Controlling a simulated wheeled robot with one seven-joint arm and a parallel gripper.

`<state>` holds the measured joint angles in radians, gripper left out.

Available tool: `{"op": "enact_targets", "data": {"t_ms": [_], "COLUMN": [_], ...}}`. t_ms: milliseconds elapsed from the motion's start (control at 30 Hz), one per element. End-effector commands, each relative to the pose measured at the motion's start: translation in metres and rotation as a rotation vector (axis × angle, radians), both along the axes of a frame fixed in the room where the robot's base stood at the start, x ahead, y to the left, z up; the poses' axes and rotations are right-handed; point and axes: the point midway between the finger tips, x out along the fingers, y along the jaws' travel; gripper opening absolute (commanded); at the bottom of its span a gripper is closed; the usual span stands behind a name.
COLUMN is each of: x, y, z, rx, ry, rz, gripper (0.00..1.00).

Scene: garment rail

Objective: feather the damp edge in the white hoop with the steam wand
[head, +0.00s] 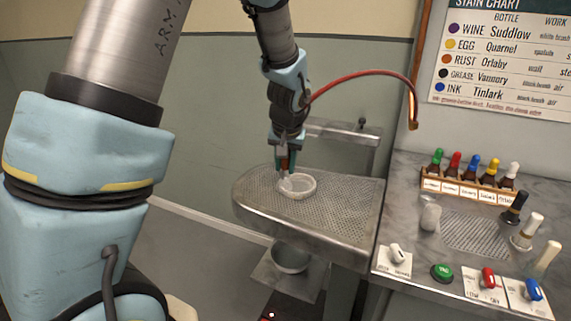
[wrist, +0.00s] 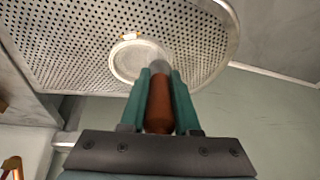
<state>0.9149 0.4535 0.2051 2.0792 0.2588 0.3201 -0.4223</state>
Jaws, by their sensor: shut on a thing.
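The white hoop (head: 300,196) lies flat on the perforated steel board (head: 335,198), with pale cloth inside it. It also shows in the wrist view (wrist: 112,66), just beyond my fingertips. My gripper (head: 284,165) is shut on the steam wand (wrist: 158,104), which has a red-brown grip. The wand points down at the left part of the hoop in the head view, and a pale haze shows by its tip. The damp edge is too faint to make out.
A red hose (head: 360,74) arches from the wand to a copper pipe on the right. A marble counter (head: 410,225) holds a rack of dropper bottles (head: 468,184), brushes, a green button (head: 442,273) and several switches. A metal bowl (head: 290,257) sits beneath the board.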

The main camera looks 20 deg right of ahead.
Motion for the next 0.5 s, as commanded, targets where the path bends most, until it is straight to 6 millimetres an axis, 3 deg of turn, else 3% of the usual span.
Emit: {"op": "enact_targets", "data": {"t_ms": [500], "x": [-0.016], "y": [-0.002], "z": [0.000], "rx": [0.000], "ry": [-0.001], "rz": [-0.001], "gripper": [0.00]}}
